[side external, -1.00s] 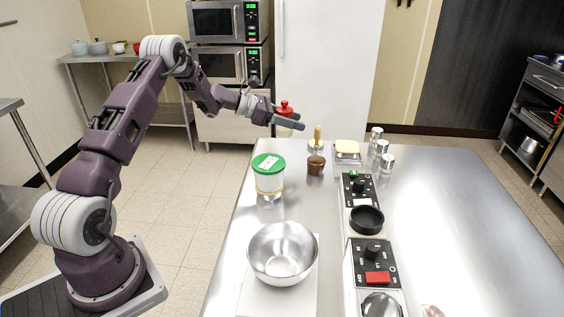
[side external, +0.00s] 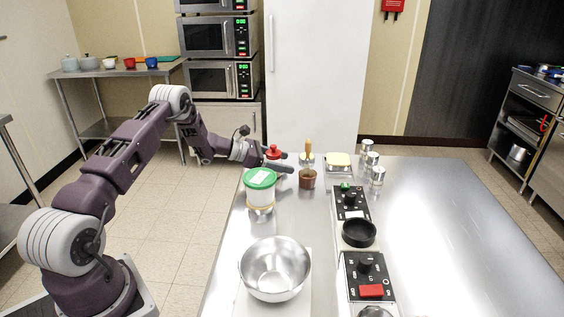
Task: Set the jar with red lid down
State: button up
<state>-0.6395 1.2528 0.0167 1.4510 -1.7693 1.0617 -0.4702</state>
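The jar with red lid (side external: 273,152) is at the far left end of the steel counter in the side external view. My gripper (side external: 286,162) has its fingers around the jar, one on the near side and one behind, and looks shut on it. The jar looks upright. The near finger and the green-lidded tub hide its lower part, so I cannot tell whether its base touches the counter.
A white tub with a green lid (side external: 260,190) stands just in front of the jar. A small brown pot (side external: 307,180) is close to the right of the fingertips. A steel bowl (side external: 275,270) sits nearer. The counter's right side (side external: 450,230) is clear.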

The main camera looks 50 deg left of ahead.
jog(key=shift+r, duration=0.2)
jog(key=v, duration=1.2)
jog(key=d+r+m+g, duration=0.1)
jog(key=d+r+m, duration=0.1)
jog(key=d+r, duration=0.1)
jog(key=d+r+m+g+h, duration=0.1)
jog(key=d+r+m, duration=0.2)
jog(key=d, duration=0.3)
jog(key=s+d+r+m+g, duration=0.1)
jog(key=d+r+m+g, duration=0.1)
jog(key=d+r, duration=0.2)
jog(key=shift+s+d+r+m+h, duration=0.1)
jog(key=shift+d+r+m+h, duration=0.2)
jog(key=shift+d+r+h, duration=0.1)
jog(key=s+d+r+m+g+y, duration=0.2)
jog(key=s+d+r+m, duration=0.35)
jog(key=s+d, duration=0.25)
jog(key=s+d+r+m+g+y, duration=0.1)
jog(key=s+d+r+m+g, duration=0.25)
jog(key=s+d+m, duration=0.45)
jog(key=s+m+t+y, duration=0.3)
jog(key=s+m, duration=0.6)
jog(key=s, duration=0.7)
jog(key=y, duration=0.2)
jog(key=shift+s+f+y, duration=0.3)
jog(key=shift+f, duration=0.1)
